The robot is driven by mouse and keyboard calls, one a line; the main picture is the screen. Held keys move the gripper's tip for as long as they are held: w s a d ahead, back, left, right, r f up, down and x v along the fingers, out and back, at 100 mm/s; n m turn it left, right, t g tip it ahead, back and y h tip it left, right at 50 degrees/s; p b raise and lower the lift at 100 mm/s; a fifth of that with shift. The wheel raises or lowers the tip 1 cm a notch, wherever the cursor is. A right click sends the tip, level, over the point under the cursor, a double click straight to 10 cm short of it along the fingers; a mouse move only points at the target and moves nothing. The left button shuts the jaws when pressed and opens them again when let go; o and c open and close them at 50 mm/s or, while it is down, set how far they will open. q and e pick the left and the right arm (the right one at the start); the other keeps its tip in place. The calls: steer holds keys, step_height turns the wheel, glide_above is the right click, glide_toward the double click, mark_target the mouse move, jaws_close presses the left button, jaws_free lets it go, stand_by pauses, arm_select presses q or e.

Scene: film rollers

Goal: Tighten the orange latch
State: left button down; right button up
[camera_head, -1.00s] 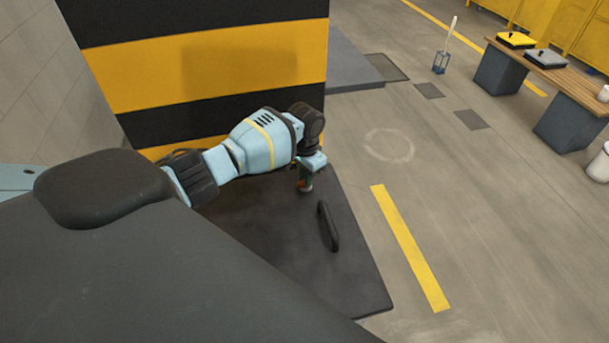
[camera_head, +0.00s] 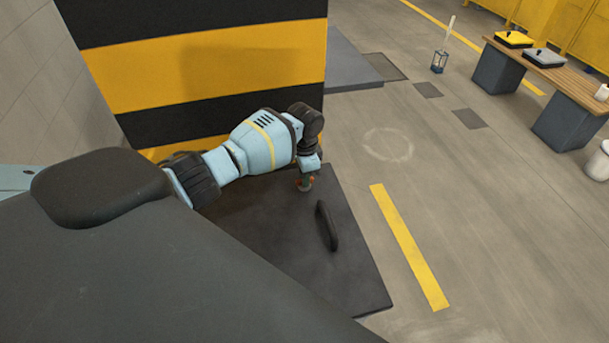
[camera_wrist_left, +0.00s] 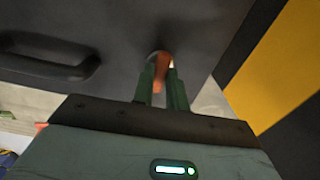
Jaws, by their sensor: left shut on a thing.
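The orange latch (camera_wrist_left: 161,72) shows between the two green fingers of my left gripper (camera_wrist_left: 160,82) in the left wrist view. The fingers are shut on it, against the dark panel (camera_wrist_left: 120,30). In the head view my left gripper (camera_head: 305,182) points down at the panel (camera_head: 270,225), near its far edge. The latch is mostly hidden by the gripper. My right gripper is not in view.
A black handle (camera_head: 326,226) stands on the panel, right of my gripper. It also shows in the left wrist view (camera_wrist_left: 50,58). A black-and-yellow striped wall (camera_head: 200,75) stands close behind the arm. Open floor (camera_head: 470,220) lies to the right.

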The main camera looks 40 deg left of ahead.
arm_select(q)
steer(key=c, duration=1.4)
jaws_free()
steer(key=shift+r, duration=0.1)
